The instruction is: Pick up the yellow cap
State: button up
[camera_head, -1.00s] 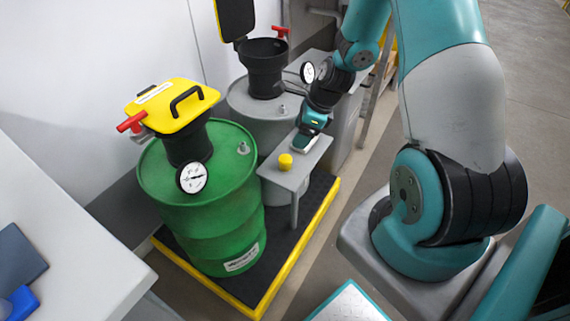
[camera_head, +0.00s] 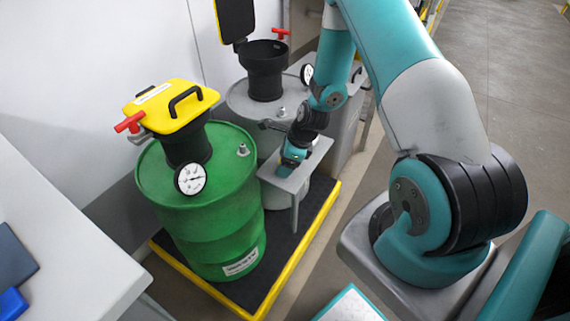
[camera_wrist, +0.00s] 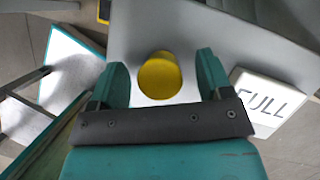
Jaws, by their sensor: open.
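The yellow cap (camera_wrist: 160,76) is a small round cap on a small grey shelf (camera_wrist: 225,40), seen from above in the wrist view. My gripper (camera_wrist: 160,78) is open, with one teal finger on each side of the cap.
A white block marked "FULL" (camera_wrist: 268,100) lies just right of the gripper. A green drum (camera_head: 205,210) with a yellow lid (camera_head: 165,108) stands left of the shelf. A grey drum (camera_head: 268,115) with a black neck (camera_head: 265,70) and raised lid stands behind.

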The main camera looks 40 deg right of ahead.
jog(key=shift+c, duration=0.2)
jog(key=c, duration=0.9)
jog(key=shift+r, duration=0.1)
jog(key=shift+c, duration=0.3)
notch_tip(320, 180, up, 20)
jog(key=p, duration=0.3)
